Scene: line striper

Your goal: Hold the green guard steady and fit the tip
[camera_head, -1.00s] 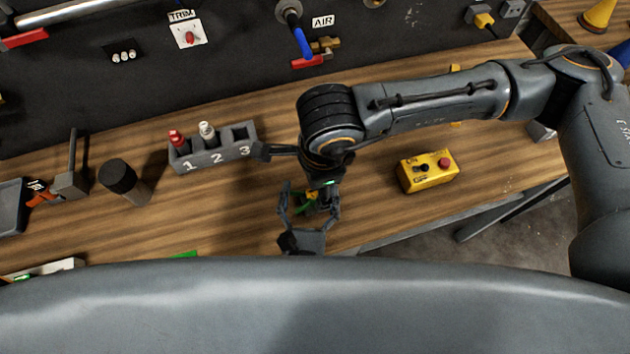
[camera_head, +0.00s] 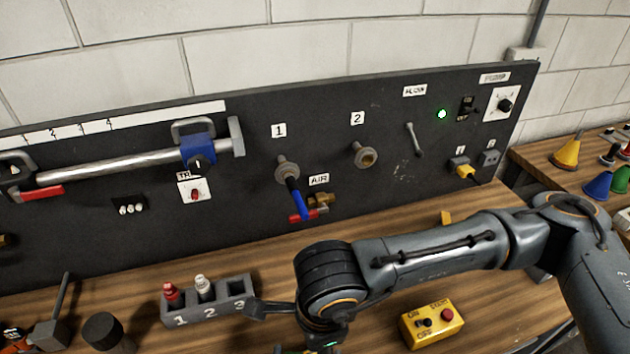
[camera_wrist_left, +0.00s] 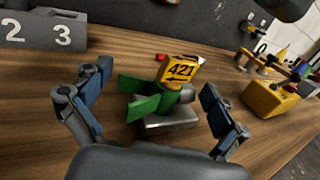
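The green guard (camera_wrist_left: 145,98) shows in the left wrist view, next to a yellow tag (camera_wrist_left: 180,70) marked 421, above a grey metal block (camera_wrist_left: 170,122). My left gripper (camera_wrist_left: 156,78) is open, one finger on each side of the guard, with gaps showing. In the head view, a grey holder (camera_head: 210,312) numbered 1, 2, 3 has a red tip (camera_head: 172,292) in slot 1 and a white tip (camera_head: 204,285) in slot 2; slot 3 looks empty. My right arm (camera_head: 430,260) comes in from the right; its gripper's opening is not clear.
A yellow switch box (camera_head: 432,322) stands on the bench right of my right wrist. A dark panel (camera_head: 330,120) with a blue-handled air valve (camera_head: 297,200) rises behind the bench. A dark cylinder (camera_head: 103,332) stands left of the holder. Bare wood lies around the guard.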

